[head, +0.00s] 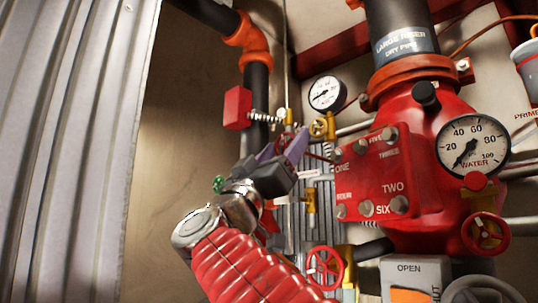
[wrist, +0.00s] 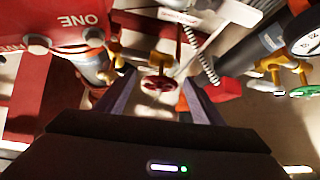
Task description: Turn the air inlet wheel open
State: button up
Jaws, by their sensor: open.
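A small dark red wheel (wrist: 158,85) on a brass valve shows in the wrist view, between my two fingers. No readable label marks it as the air inlet wheel. My gripper (wrist: 159,76) is open, with a purple finger on each side of the wheel and a gap to both. How far the wheel lies beyond the fingertips is hard to tell. In the head view my gripper (head: 285,145) is raised in front of the pipework, left of the red panel. I cannot pick out that same wheel with certainty there.
The red numbered panel (head: 372,172) is close right of my gripper. A red box (head: 237,108) with a spring is at upper left, and a pressure gauge (head: 326,93) is above. Another red wheel (head: 325,268) sits lower. Corrugated metal (head: 75,140) stands at left.

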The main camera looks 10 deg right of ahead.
jog(key=c, duration=1)
jog(key=shift+c, duration=0.2)
jog(key=shift+n+t+y, duration=0.4)
jog(key=shift+n+y, duration=0.2)
jog(key=shift+n, duration=0.1)
jog(key=shift+s+n+t+y, duration=0.1)
jog(key=shift+n+t+y, duration=0.7)
jog(key=shift+n+y, duration=0.8)
jog(key=shift+n+t+y, duration=0.8)
jog(key=shift+n+y, duration=0.4)
jog(key=shift+n, duration=0.7)
jog(key=shift+n+t+y, duration=0.3)
jog(key=shift+n+y, duration=1.5)
jog(key=shift+n, duration=0.5)
jog(key=shift+n+y, duration=1.2)
jog(key=shift+n, duration=0.2)
jog(key=shift+d+n+g+y, duration=0.1)
jog(key=shift+n+g+y, duration=0.65)
jog(key=shift+n, duration=0.5)
jog(key=shift+n+g+y, duration=0.45)
jog(key=shift+n+y, duration=0.5)
jog(key=shift+n, duration=0.3)
jog(key=shift+n+g+y, duration=0.5)
jog(key=shift+n+g, duration=1.1)
jog(key=shift+n, duration=0.1)
